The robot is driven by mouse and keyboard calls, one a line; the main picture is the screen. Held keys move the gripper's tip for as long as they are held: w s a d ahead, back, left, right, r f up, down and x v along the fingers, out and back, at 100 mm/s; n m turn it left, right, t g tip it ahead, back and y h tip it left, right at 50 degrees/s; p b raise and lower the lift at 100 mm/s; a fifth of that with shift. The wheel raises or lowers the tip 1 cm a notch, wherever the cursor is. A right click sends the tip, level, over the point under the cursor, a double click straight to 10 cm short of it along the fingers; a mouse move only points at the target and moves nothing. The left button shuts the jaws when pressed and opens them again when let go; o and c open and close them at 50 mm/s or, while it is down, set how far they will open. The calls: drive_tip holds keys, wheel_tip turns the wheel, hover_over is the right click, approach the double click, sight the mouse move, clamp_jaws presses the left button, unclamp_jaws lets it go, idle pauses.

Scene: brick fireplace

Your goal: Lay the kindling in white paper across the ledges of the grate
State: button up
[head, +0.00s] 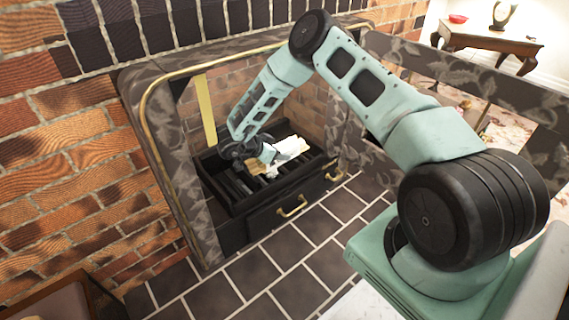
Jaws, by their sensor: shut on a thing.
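The kindling wrapped in white paper (290,146) is at the grate, inside the fireplace. It looks like a pale crumpled bundle with tan wood showing at its near left part. My gripper (266,154) is at the bundle's left end and shut on it. The fingertips are small and partly hidden by the gripper's own body. The grate (297,172) is black with dark bars, set in the top of a black box. The bundle is over the bars; I cannot tell whether it touches the ledges.
The black box has a drawer with brass handles (291,207) at its front. A marbled surround with a brass rim (152,92) frames the opening closely. A brick wall (60,170) stands at left. Dark floor tiles (235,282) in front are clear. A wooden side table (487,40) stands far right.

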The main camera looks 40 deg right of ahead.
drive_tip(key=w+b, duration=0.2)
drive_tip(key=w+f+b, duration=0.1)
drive_tip(key=w+b, duration=0.1)
drive_tip(key=shift+w, duration=0.35)
drive_tip(key=shift+s+a+f, duration=0.1)
drive_tip(key=shift+f, duration=1.55)
drive_tip(key=shift+f, duration=0.5)
drive_tip(key=o, duration=1.3)
